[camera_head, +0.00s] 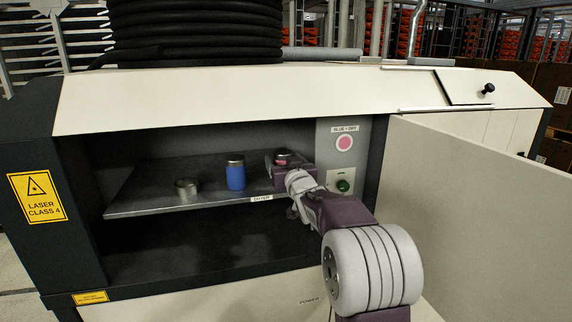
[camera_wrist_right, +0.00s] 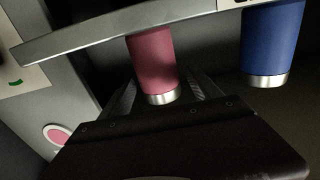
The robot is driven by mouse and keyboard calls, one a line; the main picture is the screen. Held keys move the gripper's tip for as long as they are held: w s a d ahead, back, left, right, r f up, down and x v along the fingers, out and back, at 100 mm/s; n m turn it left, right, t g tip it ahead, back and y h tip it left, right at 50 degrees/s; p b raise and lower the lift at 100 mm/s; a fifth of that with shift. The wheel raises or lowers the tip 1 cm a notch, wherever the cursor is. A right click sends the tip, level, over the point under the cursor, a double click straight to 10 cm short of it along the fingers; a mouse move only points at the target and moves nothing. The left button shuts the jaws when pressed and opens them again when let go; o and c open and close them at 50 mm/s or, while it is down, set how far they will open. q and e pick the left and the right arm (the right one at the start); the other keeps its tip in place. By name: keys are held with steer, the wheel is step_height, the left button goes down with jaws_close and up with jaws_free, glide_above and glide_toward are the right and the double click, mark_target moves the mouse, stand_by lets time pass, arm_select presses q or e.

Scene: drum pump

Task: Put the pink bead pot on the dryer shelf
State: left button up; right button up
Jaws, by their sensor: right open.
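The pink bead pot (camera_wrist_right: 153,62) shows in the right wrist view, with a metal band at its lower end in that picture. It is between the two spread fingers of my right gripper (camera_wrist_right: 163,97), which is open. In the head view my right gripper (camera_head: 280,168) is at the right end of the dryer shelf (camera_head: 150,206) and hides most of the pot; only its dark lid (camera_head: 283,153) shows. The pot appears upright at the shelf; its base contact is hidden. My left gripper is not in view.
A blue pot (camera_head: 236,176) stands left of the gripper, and a small open metal tin (camera_head: 187,187) further left on the shelf. A panel with a pink disc (camera_head: 344,143) and green button (camera_head: 344,186) stands right. An open door (camera_head: 465,200) borders the right side.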

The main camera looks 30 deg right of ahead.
steer(key=b+v, duration=0.3)
steer(key=v, duration=0.1)
steer(key=shift+s+f, duration=0.1)
steer(key=shift+s, duration=0.25)
steer(key=b+v, duration=0.1)
steer(key=v, duration=0.6)
steer(key=shift+s+r, duration=0.2)
steer(key=shift+r, duration=0.05)
steer(key=shift+a, duration=0.1)
